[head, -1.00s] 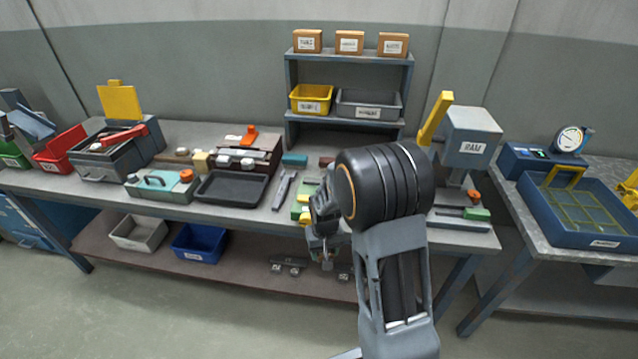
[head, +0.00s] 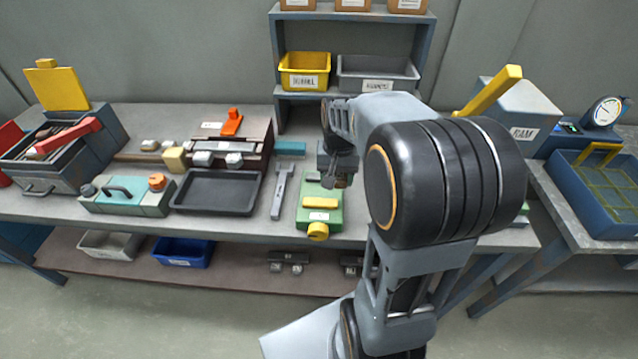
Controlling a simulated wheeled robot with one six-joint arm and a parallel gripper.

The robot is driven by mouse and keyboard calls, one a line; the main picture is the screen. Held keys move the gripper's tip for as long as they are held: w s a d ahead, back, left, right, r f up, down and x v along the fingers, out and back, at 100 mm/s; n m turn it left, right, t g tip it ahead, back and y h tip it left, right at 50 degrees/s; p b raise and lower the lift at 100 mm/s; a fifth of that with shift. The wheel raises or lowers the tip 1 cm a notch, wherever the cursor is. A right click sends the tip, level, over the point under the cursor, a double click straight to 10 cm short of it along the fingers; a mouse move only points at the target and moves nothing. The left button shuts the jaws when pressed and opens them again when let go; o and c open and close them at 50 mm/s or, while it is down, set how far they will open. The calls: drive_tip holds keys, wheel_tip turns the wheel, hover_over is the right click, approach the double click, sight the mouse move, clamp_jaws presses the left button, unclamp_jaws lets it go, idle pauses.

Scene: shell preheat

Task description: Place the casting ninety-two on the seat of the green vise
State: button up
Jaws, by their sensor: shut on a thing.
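The green vise (head: 322,213) stands on the workbench near its front edge, with a yellow round knob (head: 318,231) facing me and a pale label on top. My gripper (head: 331,178) is above the back part of the vise, pointing down, and is shut on a small grey piece (head: 328,182). The piece looks like a casting, but no number can be read on it. It overlaps the vise's back end in the picture, and I cannot tell whether it touches. My arm hides the area right of the vise.
A grey wrench-like tool (head: 281,190) and a black tray (head: 217,192) lie left of the vise. A teal block (head: 290,148) lies behind. A shelf rack with a yellow bin (head: 305,70) stands at the back. Grey pieces (head: 288,261) lie on the lower shelf.

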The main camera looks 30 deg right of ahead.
hover_over(321, 192)
drive_tip(key=f, duration=0.6)
drive_tip(key=shift+s+d, duration=0.1)
drive_tip(key=shift+s, duration=0.15)
drive_tip(key=shift+w+f, duration=0.3)
drive_tip(key=shift+f, duration=1.65)
drive_tip(key=shift+f, duration=0.15)
drive_tip(key=o, duration=1)
